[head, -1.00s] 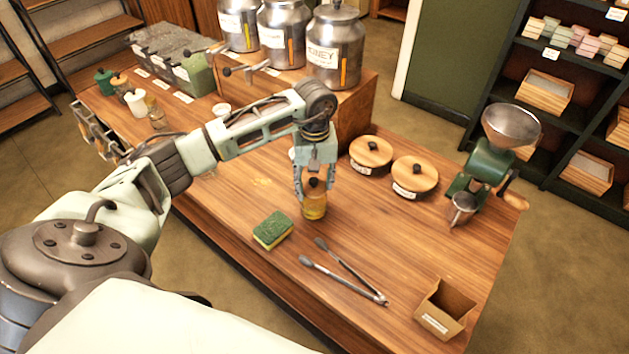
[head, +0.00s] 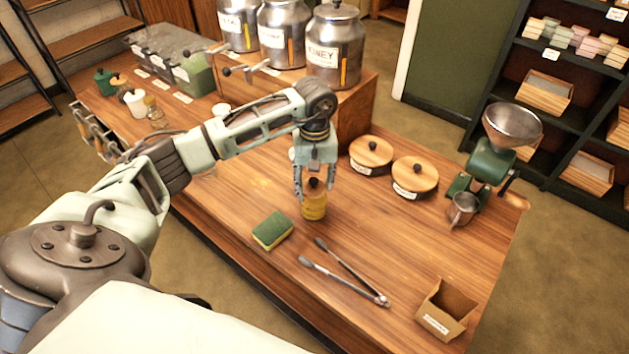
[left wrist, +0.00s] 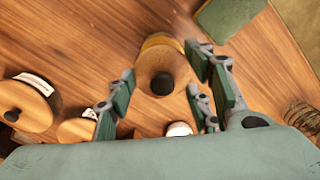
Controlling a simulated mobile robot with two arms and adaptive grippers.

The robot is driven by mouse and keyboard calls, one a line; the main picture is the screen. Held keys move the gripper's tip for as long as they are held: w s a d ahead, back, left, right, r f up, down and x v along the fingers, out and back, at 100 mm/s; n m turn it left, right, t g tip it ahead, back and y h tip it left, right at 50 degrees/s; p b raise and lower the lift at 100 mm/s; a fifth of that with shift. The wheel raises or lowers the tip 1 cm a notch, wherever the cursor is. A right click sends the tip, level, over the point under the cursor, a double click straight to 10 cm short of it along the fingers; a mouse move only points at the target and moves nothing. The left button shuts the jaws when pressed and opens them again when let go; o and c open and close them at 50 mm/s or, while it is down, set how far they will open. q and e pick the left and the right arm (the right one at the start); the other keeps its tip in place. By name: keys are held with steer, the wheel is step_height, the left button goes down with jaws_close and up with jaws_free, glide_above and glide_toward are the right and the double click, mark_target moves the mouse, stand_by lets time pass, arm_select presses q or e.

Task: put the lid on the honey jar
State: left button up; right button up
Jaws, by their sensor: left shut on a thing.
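The honey jar (head: 314,208) is a small amber jar standing upright on the wooden counter. Its yellow edge (left wrist: 160,41) shows past the lid in the left wrist view. The lid (left wrist: 158,68) is round and wooden with a black knob, which also shows in the head view (head: 314,184). My left gripper (head: 315,194) points down over the jar and is shut on the lid, with its fingers on both sides. The lid is at the jar's mouth, slightly offset in the wrist view. I cannot tell whether it is seated. My right gripper is not in view.
A green sponge (head: 272,231), metal tongs (head: 345,272) and a small cardboard box (head: 446,309) lie nearer. Two wooden-lidded pots (head: 414,179) and a green grinder (head: 490,165) stand right. Metal canisters (head: 335,55) stand on a raised box behind.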

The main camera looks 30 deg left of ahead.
arm_select(q)
steer(key=o, duration=1)
steer(key=shift+o, duration=0.2)
steer(key=o, duration=0.5)
steer(key=shift+c, duration=0.2)
steer(key=shift+r, duration=0.15)
steer(key=shift+r+p, duration=1.65)
steer(key=shift+r, duration=1.75)
